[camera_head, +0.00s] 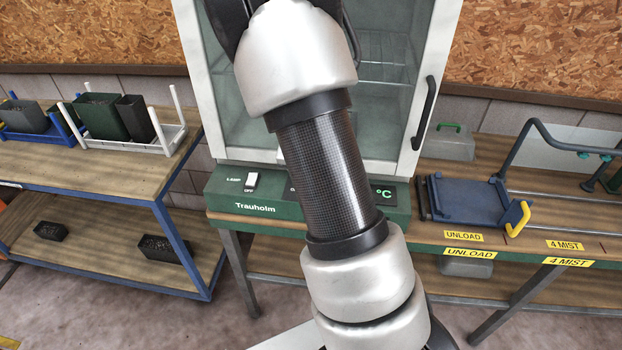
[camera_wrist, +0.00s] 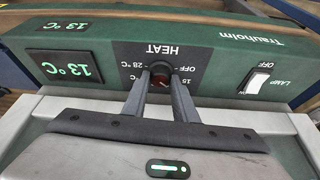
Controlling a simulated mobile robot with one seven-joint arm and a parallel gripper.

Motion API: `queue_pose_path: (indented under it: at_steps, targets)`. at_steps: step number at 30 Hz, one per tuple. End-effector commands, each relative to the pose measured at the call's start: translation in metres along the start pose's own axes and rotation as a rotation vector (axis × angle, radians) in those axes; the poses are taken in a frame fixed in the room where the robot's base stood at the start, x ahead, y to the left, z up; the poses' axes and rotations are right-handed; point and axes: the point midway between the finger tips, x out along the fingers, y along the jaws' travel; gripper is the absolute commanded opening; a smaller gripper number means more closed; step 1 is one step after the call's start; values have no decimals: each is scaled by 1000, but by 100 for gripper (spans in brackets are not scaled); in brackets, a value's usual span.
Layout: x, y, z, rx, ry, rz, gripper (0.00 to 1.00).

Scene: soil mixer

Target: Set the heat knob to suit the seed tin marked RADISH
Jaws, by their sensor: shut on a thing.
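The heat knob (camera_wrist: 160,69) is small, round and dark with some red on it, on the green front panel of the Trauholm cabinet. In the wrist view the panel lettering is upside down, with HEAT, OFF, 15 and 28 °C around the knob. My gripper (camera_wrist: 160,83) is shut on the knob, one finger on each side. The fingers hide part of the knob, and I cannot tell its setting. A green display (camera_wrist: 72,67) beside it reads 13 °C. In the head view my arm hides the knob and gripper. No tin marked RADISH is in view.
The lamp switch (camera_wrist: 259,79) is on the same panel, and shows in the head view (camera_head: 251,181). The glass-door cabinet (camera_head: 444,40) stands behind my arm. A left bench (camera_head: 75,165) holds pots; a blue tray (camera_head: 475,198) lies on the right bench.

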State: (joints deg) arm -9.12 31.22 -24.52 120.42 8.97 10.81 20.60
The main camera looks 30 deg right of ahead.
Motion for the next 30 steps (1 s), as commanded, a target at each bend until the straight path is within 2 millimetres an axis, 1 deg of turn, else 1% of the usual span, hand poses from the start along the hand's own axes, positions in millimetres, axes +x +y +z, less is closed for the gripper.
queue_pose_path:
  at_steps: [3, 4, 7, 16, 20, 23, 30]
  targets:
    - [0, 0, 1, -1, -3, 1, 3]
    - [0, 0, 1, -1, -3, 1, 27]
    - [0, 0, 1, -1, -2, 1, 44]
    - [-1, 0, 0, -1, -1, 0, 44]
    - [-12, -1, 0, -3, 0, -2, 44]
    - [-30, -2, 0, -3, 1, -4, 44]
    - [-90, -3, -1, -5, 2, -6, 44]
